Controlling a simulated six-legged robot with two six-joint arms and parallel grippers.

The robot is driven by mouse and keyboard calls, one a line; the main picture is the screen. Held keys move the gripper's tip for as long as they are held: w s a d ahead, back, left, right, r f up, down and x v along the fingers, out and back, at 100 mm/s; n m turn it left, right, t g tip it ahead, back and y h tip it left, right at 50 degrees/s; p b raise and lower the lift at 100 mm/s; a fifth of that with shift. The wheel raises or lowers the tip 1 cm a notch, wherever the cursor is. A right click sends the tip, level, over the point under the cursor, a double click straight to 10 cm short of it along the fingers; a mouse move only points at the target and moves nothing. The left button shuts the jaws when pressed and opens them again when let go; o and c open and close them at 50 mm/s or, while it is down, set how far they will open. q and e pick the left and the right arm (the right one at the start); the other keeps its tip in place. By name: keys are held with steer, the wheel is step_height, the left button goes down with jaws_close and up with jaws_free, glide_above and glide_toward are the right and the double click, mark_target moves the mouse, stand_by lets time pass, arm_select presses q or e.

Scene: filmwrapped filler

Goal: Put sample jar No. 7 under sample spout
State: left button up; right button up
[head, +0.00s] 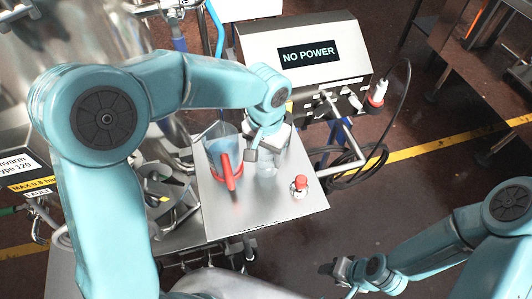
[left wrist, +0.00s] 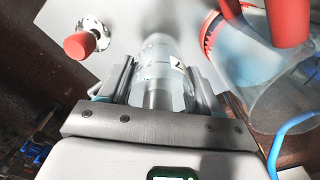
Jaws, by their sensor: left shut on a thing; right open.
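The sample jar (head: 267,169) is a clear, pale jar at the middle of the steel table. In the left wrist view the jar (left wrist: 160,62) sits between my fingers, with a white label bearing a dark mark that I cannot read for certain. My left gripper (head: 265,152) is shut on the jar from above; it also shows in the left wrist view (left wrist: 158,90). I cannot tell whether the jar touches the table top. My right gripper (head: 340,268) is open and empty, low and right of the table, over the floor. I cannot pick out the sample spout for certain.
A jug with a red handle (head: 225,160) stands close left of the jar. A red-topped knob (head: 299,184) stands to its right on the steel table (head: 240,215). A control box reading NO POWER (head: 310,54) is behind, with cables. Steel machinery (head: 95,40) fills the left.

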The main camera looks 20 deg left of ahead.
arm_select(q)
steer(key=shift+f, duration=0.6)
steer(key=o, duration=1.1)
steer(key=shift+f, duration=0.15)
steer(key=shift+c, duration=0.2)
